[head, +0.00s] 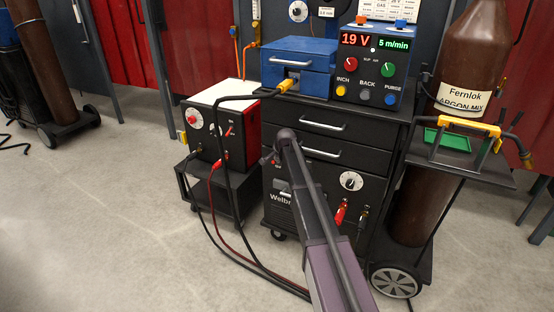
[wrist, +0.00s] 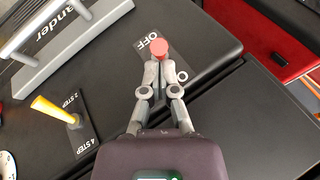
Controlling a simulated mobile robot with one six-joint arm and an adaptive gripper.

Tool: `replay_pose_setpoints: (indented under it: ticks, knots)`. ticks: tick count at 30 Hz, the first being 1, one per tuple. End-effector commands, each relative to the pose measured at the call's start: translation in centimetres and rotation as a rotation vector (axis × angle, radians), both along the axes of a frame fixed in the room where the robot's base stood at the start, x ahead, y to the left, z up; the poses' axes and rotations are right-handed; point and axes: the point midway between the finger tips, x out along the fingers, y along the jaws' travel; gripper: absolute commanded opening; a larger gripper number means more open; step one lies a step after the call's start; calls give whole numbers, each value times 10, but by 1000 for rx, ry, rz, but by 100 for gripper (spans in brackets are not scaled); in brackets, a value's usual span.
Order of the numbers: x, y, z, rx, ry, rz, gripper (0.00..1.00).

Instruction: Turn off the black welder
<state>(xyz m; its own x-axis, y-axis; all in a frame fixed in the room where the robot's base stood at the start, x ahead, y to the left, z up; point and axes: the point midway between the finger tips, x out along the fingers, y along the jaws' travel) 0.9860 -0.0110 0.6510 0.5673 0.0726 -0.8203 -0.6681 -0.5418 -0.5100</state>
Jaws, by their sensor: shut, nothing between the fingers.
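The black welder (head: 322,222) forms the lower part of the drawer cart in the head view. It has a dial and red and black plugs at right, and lettering at lower left. In the wrist view, its red-capped switch (wrist: 159,49) stands beside an OFF label. The other label is mostly hidden by my fingers. My gripper (wrist: 158,72) is shut and empty, its fingertips right at the red cap; I cannot tell whether they touch. The lever's base is hidden, so its exact lean is unclear. My gripper (head: 270,160) is small and dark in the head view.
A yellow 2 STEP/4 STEP switch (wrist: 55,110) and a grey handle (wrist: 60,45) are close by. A red-sided welder (head: 222,125) stands left with cables on the floor. A gas bottle (head: 462,60) on a trolley is at right.

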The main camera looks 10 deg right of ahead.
Motion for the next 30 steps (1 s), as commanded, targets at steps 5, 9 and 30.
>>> replay_pose_setpoints:
  ticks: [5,9,30]
  knots:
    - [-1,1,-1,-12,-15,0,0]
    - [-1,1,-2,-17,-22,-1,0]
    - [-3,1,-5,-53,-73,-3,0]
